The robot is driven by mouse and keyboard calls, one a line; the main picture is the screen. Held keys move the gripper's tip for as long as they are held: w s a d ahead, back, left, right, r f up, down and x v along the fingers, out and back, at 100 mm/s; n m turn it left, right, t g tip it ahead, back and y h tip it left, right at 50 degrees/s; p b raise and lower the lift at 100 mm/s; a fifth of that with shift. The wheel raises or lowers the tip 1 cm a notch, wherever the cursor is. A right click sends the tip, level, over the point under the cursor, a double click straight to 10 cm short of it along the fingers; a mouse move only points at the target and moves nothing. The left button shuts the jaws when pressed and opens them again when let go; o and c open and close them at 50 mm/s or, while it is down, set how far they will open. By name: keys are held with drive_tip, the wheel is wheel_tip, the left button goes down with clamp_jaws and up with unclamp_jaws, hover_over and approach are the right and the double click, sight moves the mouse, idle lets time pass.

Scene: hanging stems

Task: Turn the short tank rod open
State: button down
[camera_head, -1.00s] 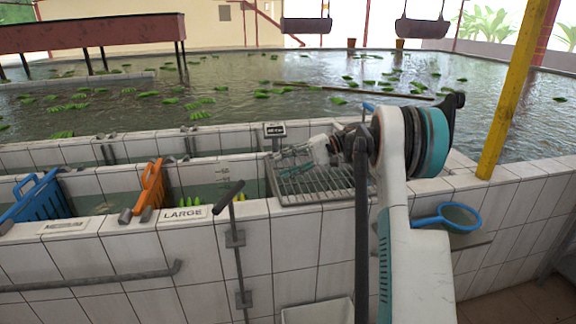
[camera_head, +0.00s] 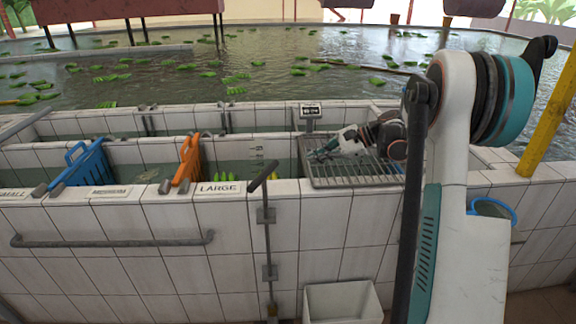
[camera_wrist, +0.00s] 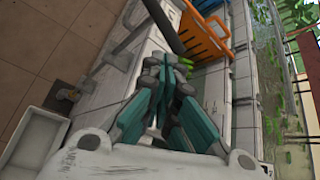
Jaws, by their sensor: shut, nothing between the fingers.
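The short tank rod (camera_head: 267,235) stands upright against the front of the white tiled tank wall, held by brackets. Its dark crossbar handle (camera_head: 263,176) sits above the wall top, slanting up to the right. In the head view, my gripper (camera_head: 318,154) is over the wire rack, to the right of the handle and apart from it. In the wrist view, my gripper (camera_wrist: 166,72) has its teal fingers together with nothing between them. A dark bar, apparently the handle (camera_wrist: 162,25), lies just beyond the fingertips there.
The wire rack (camera_head: 350,182) lies under my gripper. A white bin (camera_head: 342,302) stands on the floor below. A yellow post (camera_head: 548,125) rises at right.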

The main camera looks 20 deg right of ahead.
drive_tip(key=w+a+f+m+t+h+b, duration=0.1)
drive_tip(key=w+a+f+m+h, duration=0.2)
drive_tip(key=w+a+f+m, duration=0.2)
drive_tip(key=shift+w+a+f+m+h, duration=0.3)
drive_tip(key=shift+a+f+m, duration=0.5)
drive_tip(key=shift+a+m, duration=1.35)
